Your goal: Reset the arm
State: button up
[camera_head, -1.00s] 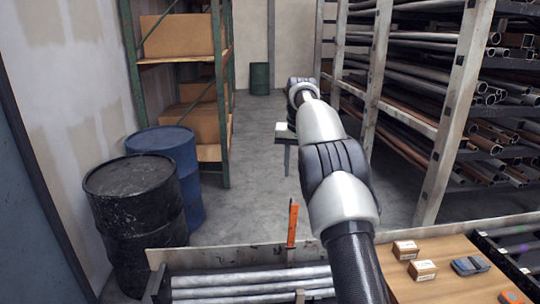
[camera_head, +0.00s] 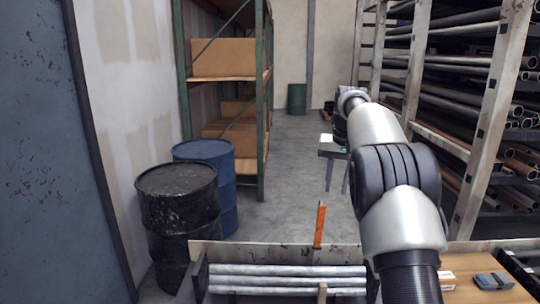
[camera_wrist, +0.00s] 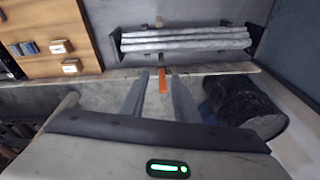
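My arm reaches forward over the right part of the head view, away from me down the aisle. The same orange piece (camera_head: 319,226) stands at the far edge of the pipe rack in the head view.
Grey pipes (camera_head: 285,281) lie in a rack in front. A wooden top with a small box (camera_wrist: 71,66) adjoins it. A black drum (camera_head: 178,214) and blue drum (camera_head: 222,190) stand left. Pipe shelving (camera_head: 485,130) is at right.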

jog(key=s+a+r+t, duration=0.1)
jog(key=s+r, duration=0.2)
jog(key=s, duration=0.5)
jog(key=s+a+r+n, duration=0.1)
jog(key=s+r, duration=0.3)
jog(key=s, duration=0.3)
jog(key=s+a+r+t, duration=0.1)
jog(key=s+r, duration=0.2)
jog(key=s, duration=0.5)
jog(key=s+f, duration=0.3)
jog(key=s, duration=0.3)
jog(key=s+a+f+n, duration=0.1)
jog(key=s+f, duration=0.2)
jog(key=s, duration=0.3)
jog(key=s+a+f+t, duration=0.1)
jog(key=s+f, duration=0.2)
jog(key=s, duration=0.4)
jog(key=shift+f, duration=0.35)
